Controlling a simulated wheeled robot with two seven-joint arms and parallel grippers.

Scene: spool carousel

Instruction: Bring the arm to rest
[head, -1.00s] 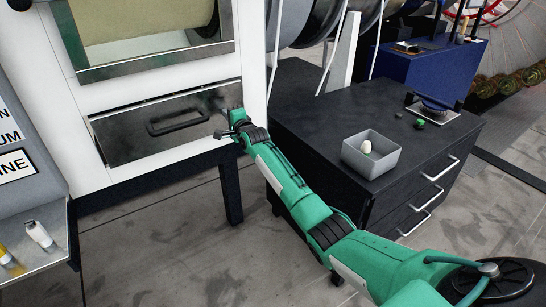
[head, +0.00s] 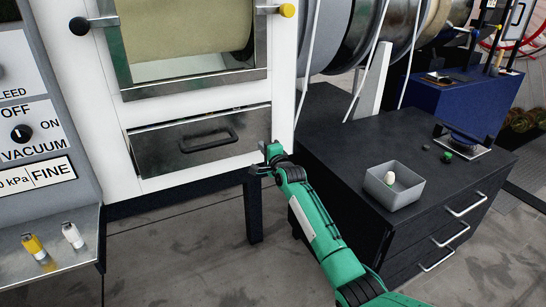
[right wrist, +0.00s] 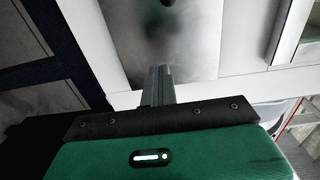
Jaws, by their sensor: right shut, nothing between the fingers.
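My right arm (head: 325,240) is green and reaches up from the bottom of the head view. Its gripper (head: 256,170) is shut and empty, near the lower right corner of the metal drawer (head: 155,150) in the white cabinet. I cannot tell whether it touches the cabinet. In the right wrist view the closed fingers (right wrist: 158,82) stand in front of a blurred grey metal panel and white frame. My left gripper is not in view.
A black drawer unit (head: 345,130) stands right of the arm, with a grey bin (head: 392,198) holding a whitish egg-shaped object (head: 389,178). A control panel (head: 35,120) and a shelf (head: 60,270) with yellow and white fittings are at left. Bare floor (head: 190,270) lies in front.

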